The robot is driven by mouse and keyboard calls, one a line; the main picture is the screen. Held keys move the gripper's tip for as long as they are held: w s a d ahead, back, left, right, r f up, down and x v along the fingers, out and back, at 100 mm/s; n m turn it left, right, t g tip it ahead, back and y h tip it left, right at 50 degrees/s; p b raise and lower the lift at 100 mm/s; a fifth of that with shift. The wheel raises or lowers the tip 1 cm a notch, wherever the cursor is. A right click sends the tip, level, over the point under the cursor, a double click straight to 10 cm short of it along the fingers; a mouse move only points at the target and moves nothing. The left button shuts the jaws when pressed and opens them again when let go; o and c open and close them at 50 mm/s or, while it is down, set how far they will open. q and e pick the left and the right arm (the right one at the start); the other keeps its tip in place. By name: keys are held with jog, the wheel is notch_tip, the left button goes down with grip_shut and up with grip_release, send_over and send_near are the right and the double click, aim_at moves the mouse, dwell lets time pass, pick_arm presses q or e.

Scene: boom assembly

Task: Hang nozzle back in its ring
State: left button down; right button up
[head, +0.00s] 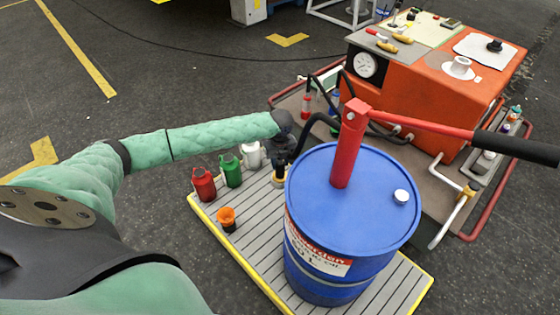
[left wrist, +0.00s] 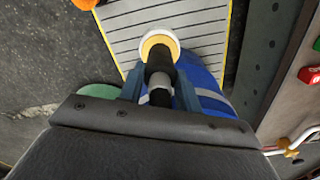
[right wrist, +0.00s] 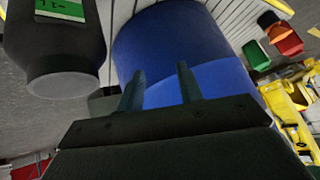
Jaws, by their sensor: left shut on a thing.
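My left gripper (head: 284,152) is shut on the black nozzle, just left of the blue drum (head: 345,205). The nozzle (left wrist: 159,62) shows between its fingers in the left wrist view, pointing at the ring. The pale ring (left wrist: 159,43) with a tan inside is right at the nozzle's tip. In the head view the ring (head: 279,179) sits low beside the drum, under the gripper. I cannot tell whether the tip is inside the ring or only above it. A black hose (head: 318,122) curves from the gripper area behind the drum. My right gripper (right wrist: 160,88) is open and empty, facing the drum.
Red (head: 203,184), green (head: 230,170) and white (head: 252,155) cans and an orange funnel (head: 227,219) stand on the slatted pallet (head: 262,258). A red pump lever (head: 420,122) with a black grip extends right above the drum. An orange machine (head: 430,95) stands behind.

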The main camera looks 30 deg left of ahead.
pick_arm(q)
jog(key=shift+f, duration=0.1)
jog(key=c, duration=1.3)
grip_release()
jog(key=shift+f, duration=0.1)
jog(key=shift+o, duration=0.2)
